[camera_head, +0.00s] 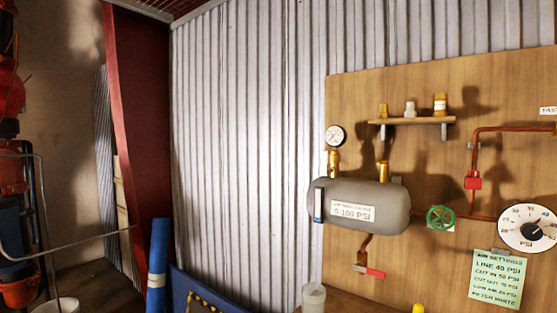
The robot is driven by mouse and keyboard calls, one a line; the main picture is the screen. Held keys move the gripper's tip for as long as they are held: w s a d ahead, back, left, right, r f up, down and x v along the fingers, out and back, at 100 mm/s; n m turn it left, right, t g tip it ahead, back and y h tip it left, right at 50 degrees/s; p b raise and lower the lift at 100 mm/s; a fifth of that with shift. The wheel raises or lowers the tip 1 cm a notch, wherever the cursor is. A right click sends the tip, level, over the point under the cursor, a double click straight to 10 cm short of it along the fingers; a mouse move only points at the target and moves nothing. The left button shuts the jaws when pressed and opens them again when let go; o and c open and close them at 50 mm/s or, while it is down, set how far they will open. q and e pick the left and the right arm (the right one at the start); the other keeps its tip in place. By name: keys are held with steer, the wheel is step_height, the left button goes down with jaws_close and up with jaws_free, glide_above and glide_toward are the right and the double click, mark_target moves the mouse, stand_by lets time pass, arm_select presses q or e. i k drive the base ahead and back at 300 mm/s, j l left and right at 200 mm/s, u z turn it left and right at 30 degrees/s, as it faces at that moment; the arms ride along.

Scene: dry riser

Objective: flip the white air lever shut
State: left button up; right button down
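No white lever can be made out in the head view. A grey air tank (362,192) hangs on the wooden board at the right, with a label reading 0-100 PSI. A brass elbow (366,243) under the tank carries a lever with a red handle (370,272), lying about level with its tip to the right. A small red fitting (473,181) sits on the copper pipe. A green handwheel (440,217) is on the pipe right of the tank. Neither of my grippers is in view.
A large PSI dial (528,227) and a green settings note (497,279) are at right. A shelf (411,121) holds small fittings. A clear cup (313,297) stands below the tank. A red post (138,130) and blue roll (158,262) are at left.

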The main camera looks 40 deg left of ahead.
mark_target(325, 172)
steer(key=i+j+u, duration=0.7)
steer(key=i+u, duration=0.25)
steer(key=k, duration=0.1)
